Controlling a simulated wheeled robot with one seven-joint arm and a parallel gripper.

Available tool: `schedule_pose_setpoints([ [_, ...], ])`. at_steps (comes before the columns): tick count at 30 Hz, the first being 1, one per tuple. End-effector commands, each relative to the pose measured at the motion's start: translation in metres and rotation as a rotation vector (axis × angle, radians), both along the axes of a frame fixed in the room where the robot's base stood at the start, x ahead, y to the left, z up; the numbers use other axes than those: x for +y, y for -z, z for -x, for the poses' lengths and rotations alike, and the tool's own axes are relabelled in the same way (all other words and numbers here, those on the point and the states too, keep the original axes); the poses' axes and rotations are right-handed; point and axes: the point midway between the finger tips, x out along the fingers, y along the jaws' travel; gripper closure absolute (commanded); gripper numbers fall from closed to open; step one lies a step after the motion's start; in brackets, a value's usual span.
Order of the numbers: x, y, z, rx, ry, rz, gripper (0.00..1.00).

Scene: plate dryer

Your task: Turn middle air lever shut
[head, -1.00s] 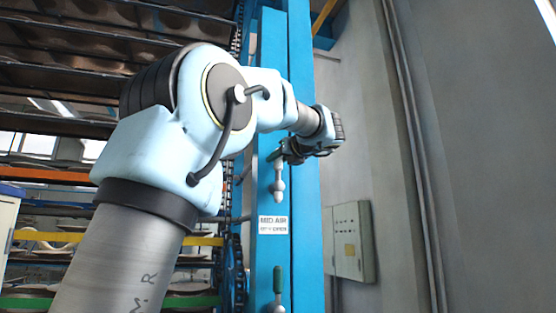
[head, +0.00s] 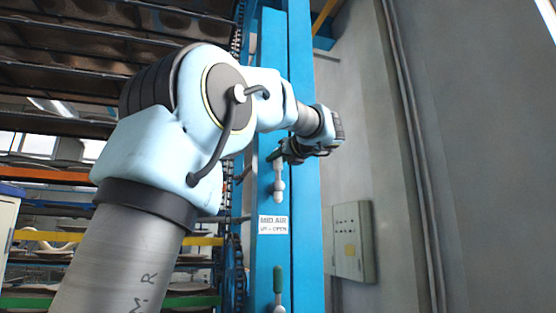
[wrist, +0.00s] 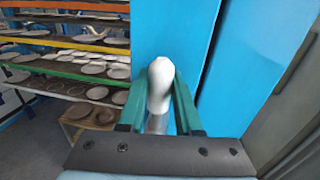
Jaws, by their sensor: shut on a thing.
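The middle air lever (head: 279,172) stands upright on the blue post, above its pale rounded valve (head: 278,192). A white sign (head: 273,225) just below reads "MID AIR" and "UP = OPEN". My gripper (head: 280,155) is at the lever's upper end, and the lever's grip is hidden by it in the head view. In the wrist view my gripper's two green fingers (wrist: 159,85) sit on either side of the lever's pale body (wrist: 160,78) and are shut on it.
Another lever with a green handle (head: 278,279) is lower on the same blue post (head: 271,60). Racks with plates (wrist: 85,68) stand to the left. A grey control box (head: 352,242) hangs on the wall at right.

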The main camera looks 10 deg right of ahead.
Motion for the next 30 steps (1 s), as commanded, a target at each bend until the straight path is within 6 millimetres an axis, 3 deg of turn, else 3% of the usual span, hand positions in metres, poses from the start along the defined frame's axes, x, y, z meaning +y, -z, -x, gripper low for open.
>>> schedule_pose_setpoints([
  [11, 0.014, 0.003, 0.002, -0.021, 0.000, 0.158, 1.00],
  [30, 0.057, 0.027, 0.007, -0.098, -0.001, 0.746, 1.00],
])
